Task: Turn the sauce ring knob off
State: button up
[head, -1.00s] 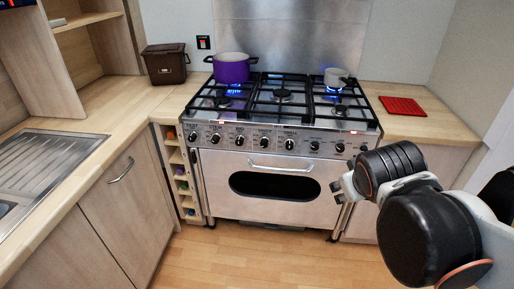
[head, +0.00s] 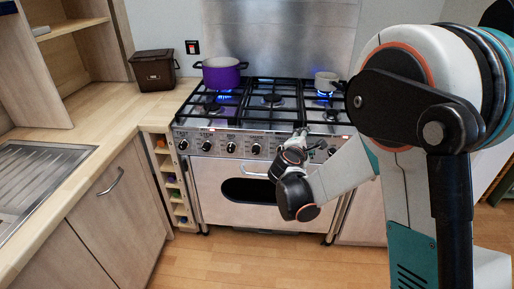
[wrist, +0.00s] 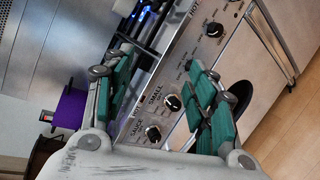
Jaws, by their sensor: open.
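In the wrist view, the knob beside the "SAUCE" label (wrist: 153,133) is a dark round knob low on the steel control panel, below the gap between my fingers. A "SMALL" knob (wrist: 173,102) sits just above it, between my fingers in the picture. My gripper (wrist: 155,75) is open and empty, its green-padded fingers spread. In the head view my gripper (head: 290,150) is in front of the right half of the panel and hides part of the knob row. I cannot tell that it touches any knob, and the panel labels are unreadable there.
A purple pot (head: 221,74) and a grey saucepan (head: 326,82) stand over blue flames on the hob. The oven door handle (head: 256,174) runs below the knobs. A brown bin (head: 153,70) stands on the left counter. The floor before the oven is open.

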jog(key=w+a+f+n+t+y, duration=0.2)
jog(key=w+a+f+n, duration=0.3)
jog(key=a+f+n, duration=0.4)
jog(key=n+t+y, duration=0.2)
jog(key=n+y, duration=0.1)
jog(key=n, duration=0.3)
send_near(255, 153)
jog(key=w+b, duration=0.1)
jog(key=w, duration=0.3)
jog(key=w+b, duration=0.2)
jog(key=w, duration=0.3)
jog(key=shift+w+d+f, duration=0.15)
jog(key=shift+f, duration=0.05)
jog(key=shift+w+r, duration=0.15)
jog(key=shift+w, duration=0.45)
jog(key=c, duration=1)
